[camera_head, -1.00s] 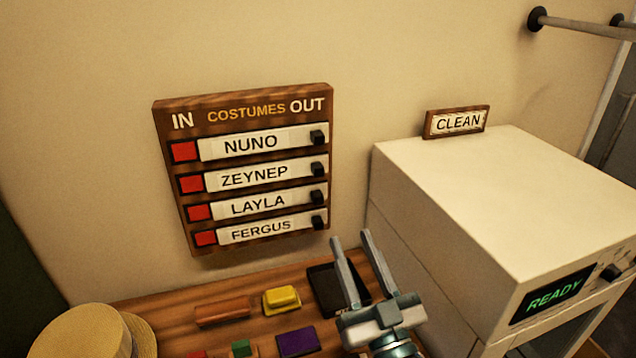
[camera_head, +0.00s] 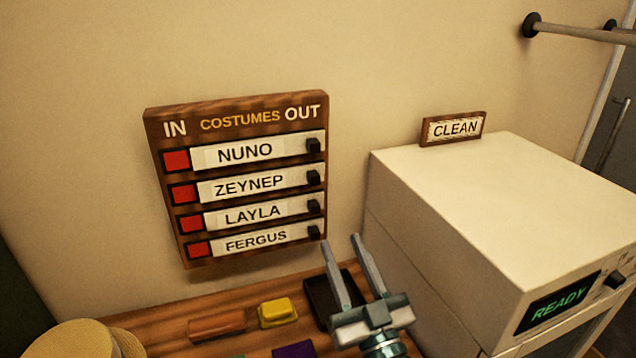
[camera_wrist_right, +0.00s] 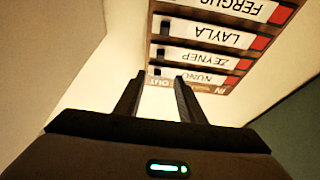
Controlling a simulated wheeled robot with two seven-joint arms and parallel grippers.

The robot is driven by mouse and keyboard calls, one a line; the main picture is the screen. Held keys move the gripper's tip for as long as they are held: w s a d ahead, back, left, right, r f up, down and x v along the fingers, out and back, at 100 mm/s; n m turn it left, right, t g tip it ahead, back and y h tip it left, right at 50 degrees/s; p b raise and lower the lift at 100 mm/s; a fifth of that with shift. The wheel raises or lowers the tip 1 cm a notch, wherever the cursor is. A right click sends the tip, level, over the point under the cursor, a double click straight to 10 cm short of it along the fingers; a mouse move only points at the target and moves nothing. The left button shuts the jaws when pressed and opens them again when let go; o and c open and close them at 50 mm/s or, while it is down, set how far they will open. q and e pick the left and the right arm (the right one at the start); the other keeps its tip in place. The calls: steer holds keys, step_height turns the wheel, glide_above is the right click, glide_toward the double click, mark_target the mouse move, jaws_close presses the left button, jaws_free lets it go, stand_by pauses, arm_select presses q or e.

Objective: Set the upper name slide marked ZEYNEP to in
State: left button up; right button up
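The wooden COSTUMES board (camera_head: 240,107) hangs on the wall, with IN at its left and OUT at its right. The ZEYNEP slide (camera_head: 249,185) is the second row from the top. Its black knob (camera_head: 314,177) is at the right, OUT end, and a red square (camera_head: 184,194) shows at the left end. The slide also shows upside down in the right wrist view (camera_wrist_right: 218,60). My right gripper (camera_head: 342,245) is open and empty, below and right of the board, apart from it. My left gripper is not in view.
The NUNO, LAYLA and FERGUS slides also have knobs at the right. A white machine (camera_head: 470,190) reading READY stands at right, with a CLEAN sign (camera_head: 454,128) on top. A yellow block (camera_head: 277,312), a dark tray (camera_head: 318,300) and a straw hat (camera_head: 75,340) are below.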

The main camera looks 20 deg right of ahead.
mark_target(316, 181)
steer(key=p+x, duration=0.5)
steer(key=x, duration=0.9)
steer(key=shift+r, duration=0.1)
steer(key=shift+w+r, duration=0.15)
steer(key=shift+w, duration=0.45)
jaws_close()
